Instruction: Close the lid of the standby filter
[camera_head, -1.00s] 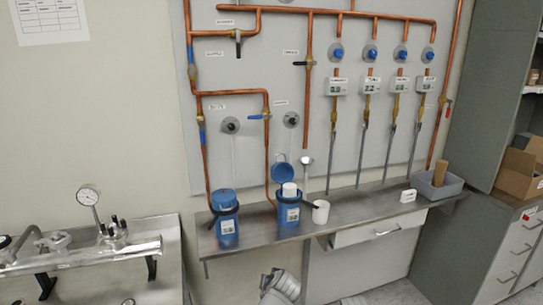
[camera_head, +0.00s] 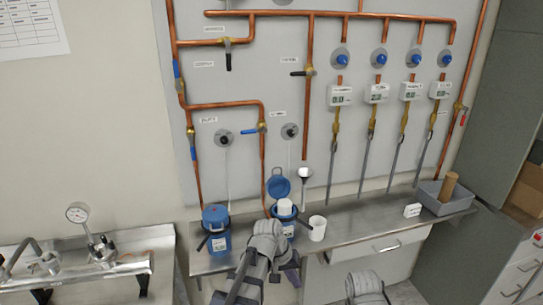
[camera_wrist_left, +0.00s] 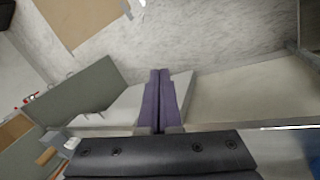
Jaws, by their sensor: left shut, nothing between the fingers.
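The open filter is a blue canister (camera_head: 288,228) on the steel shelf, with a white cartridge (camera_head: 285,207) standing up in its mouth. Its round blue lid (camera_head: 279,187) is swung up behind the mouth. I cannot read its label. My left gripper (camera_head: 291,262) is in front of and below this canister, apart from the lid, and hides part of the canister's lower body. Its purple fingers are shut and empty in the left wrist view (camera_wrist_left: 158,100). My right gripper is not seen; only a grey part of my other arm shows at the bottom.
A second blue canister (camera_head: 216,240) stands to the left with its lid closed. A white cup (camera_head: 317,229) stands close to the right of the open one. A grey bin (camera_head: 446,204) sits at the shelf's right end. Copper pipes (camera_head: 308,110) run up the wall panel behind.

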